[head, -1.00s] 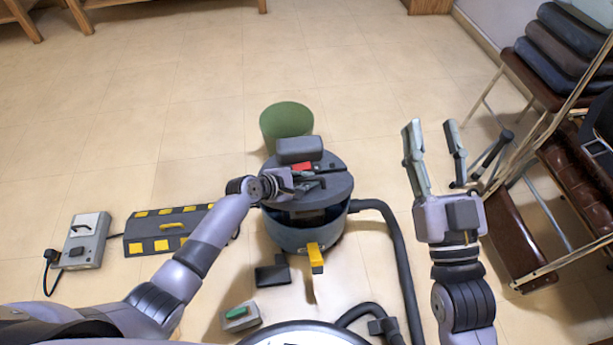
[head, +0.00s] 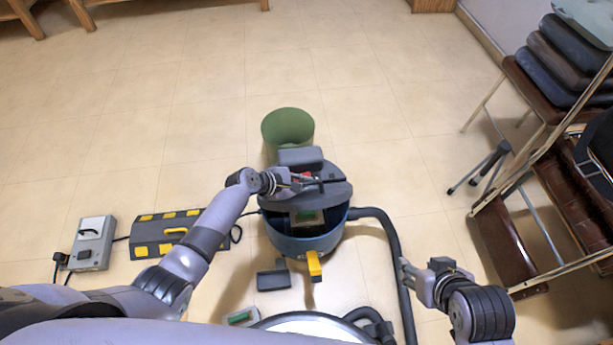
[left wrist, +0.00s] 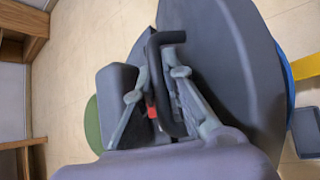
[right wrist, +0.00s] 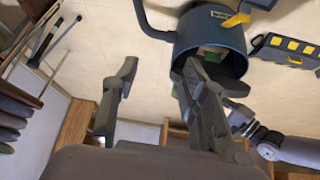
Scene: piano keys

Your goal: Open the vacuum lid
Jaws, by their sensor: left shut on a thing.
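The vacuum's dark grey round lid (head: 325,196) is raised and tilted back in the head view, with its front edge up. The dark blue canister (head: 290,243) below it is open at the front. Something with green and beige parts (head: 308,218) shows inside. My left gripper (head: 296,183) is shut on the lid's black handle (left wrist: 157,85), and the grey lid also shows in the left wrist view (left wrist: 222,60). My right gripper (head: 416,274) is open and empty, right of the hose. In the right wrist view the canister (right wrist: 215,40) is beyond its fingers.
A black hose (head: 398,265) curves from the canister's right side. A yellow latch (head: 315,266) sticks out in front. A green bin (head: 288,130) stands behind. A black and yellow case (head: 155,234) and a grey box (head: 91,243) lie left. Chairs (head: 560,150) stand right.

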